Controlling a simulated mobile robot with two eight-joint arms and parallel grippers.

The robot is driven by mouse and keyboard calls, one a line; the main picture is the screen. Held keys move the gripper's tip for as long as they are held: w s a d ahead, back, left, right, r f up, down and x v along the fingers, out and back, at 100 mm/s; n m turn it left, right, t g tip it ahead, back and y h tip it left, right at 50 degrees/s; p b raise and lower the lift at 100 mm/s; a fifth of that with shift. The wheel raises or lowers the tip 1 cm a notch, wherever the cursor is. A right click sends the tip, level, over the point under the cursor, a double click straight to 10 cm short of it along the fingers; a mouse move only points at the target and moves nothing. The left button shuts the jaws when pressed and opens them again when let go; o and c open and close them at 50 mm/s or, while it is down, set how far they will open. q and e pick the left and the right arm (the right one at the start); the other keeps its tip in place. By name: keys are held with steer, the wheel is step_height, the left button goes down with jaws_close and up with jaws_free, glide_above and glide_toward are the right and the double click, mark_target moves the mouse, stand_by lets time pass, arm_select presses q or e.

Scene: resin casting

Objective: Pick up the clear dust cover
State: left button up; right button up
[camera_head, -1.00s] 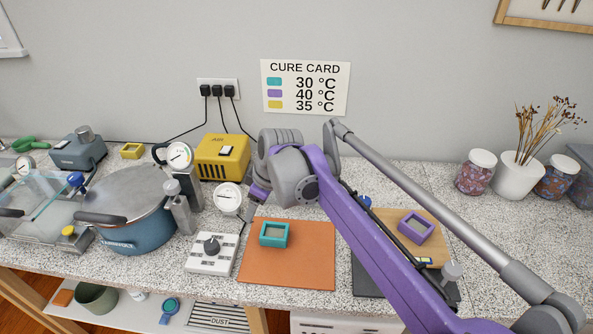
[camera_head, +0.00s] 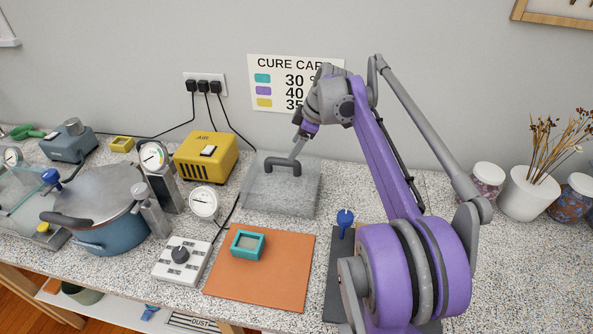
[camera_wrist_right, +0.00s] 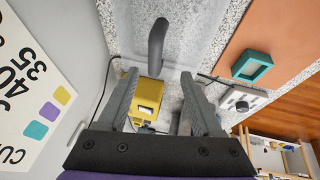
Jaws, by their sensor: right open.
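The clear dust cover (camera_head: 262,197) is a see-through box standing on the speckled counter, behind the orange mat. It has a dark curved handle (camera_head: 283,163) on top. In the right wrist view the cover (camera_wrist_right: 195,25) is at the top, and its handle (camera_wrist_right: 157,45) appears just beyond the fingertips, in line with the gap between them. My right gripper (camera_head: 295,152) is close above the handle in the head view. Its two fingers (camera_wrist_right: 159,74) are apart with nothing held between them. My left gripper is out of view.
A yellow air box (camera_head: 206,157) stands left of the cover, with a round gauge (camera_head: 203,203) in front. The orange mat (camera_head: 262,275) carries a teal frame (camera_head: 248,244). A blue pot (camera_head: 100,235) is farther left. The wall is close behind.

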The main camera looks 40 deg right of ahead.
mark_target(286, 159)
steer(key=x, duration=0.5)
steer(key=shift+w+f, duration=0.1)
steer(key=shift+w, duration=0.05)
steer(key=shift+w+d+x, duration=0.1)
steer(key=shift+d+x, duration=0.1)
steer(key=shift+x, duration=1.15)
steer(key=shift+w+d+x, duration=0.15)
steer(key=shift+d+x, duration=0.05)
steer(key=shift+x, duration=1.15)
jaws_close()
